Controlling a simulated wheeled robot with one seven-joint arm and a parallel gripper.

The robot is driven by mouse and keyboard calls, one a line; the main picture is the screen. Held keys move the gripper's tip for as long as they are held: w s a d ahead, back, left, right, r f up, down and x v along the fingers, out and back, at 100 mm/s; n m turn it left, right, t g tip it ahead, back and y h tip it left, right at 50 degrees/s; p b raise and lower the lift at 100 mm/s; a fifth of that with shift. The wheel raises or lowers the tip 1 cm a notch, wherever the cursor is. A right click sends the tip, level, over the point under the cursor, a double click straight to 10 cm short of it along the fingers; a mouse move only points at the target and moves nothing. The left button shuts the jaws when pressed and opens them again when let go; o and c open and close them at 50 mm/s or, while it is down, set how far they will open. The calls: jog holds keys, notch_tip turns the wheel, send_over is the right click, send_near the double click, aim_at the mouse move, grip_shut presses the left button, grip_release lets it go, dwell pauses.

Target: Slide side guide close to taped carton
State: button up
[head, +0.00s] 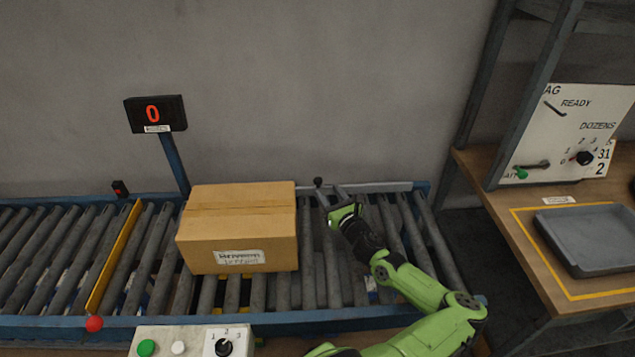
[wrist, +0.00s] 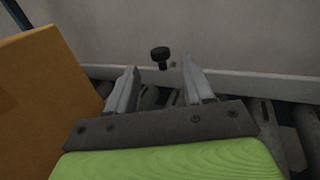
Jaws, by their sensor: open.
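The taped carton (head: 237,240) sits on the conveyor rollers, with a tape strip along its top and a white label on its front. In the wrist view the carton (wrist: 40,105) fills the left side. The side guide, a grey rail (head: 385,187), runs along the conveyor's far edge to the right of the carton. Its dark knob (head: 318,182) also shows in the wrist view (wrist: 160,55), against the wall above the rail (wrist: 255,85). My gripper (head: 330,193) is open and empty, right of the carton. In the wrist view the knob appears between and just beyond the fingertips (wrist: 160,73); contact cannot be told.
A yellow bar (head: 115,258) with a red ball end crosses the rollers left of the carton. A display reading 0 (head: 154,114) stands behind. A control box (head: 190,342) is at the front. A bench with a grey tray (head: 590,238) is at right.

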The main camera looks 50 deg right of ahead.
aim_at(320, 182)
jog(key=b+x, duration=0.1)
jog(key=x, duration=0.7)
jog(key=shift+b, duration=0.4)
jog(key=shift+s, duration=0.1)
grip_shut()
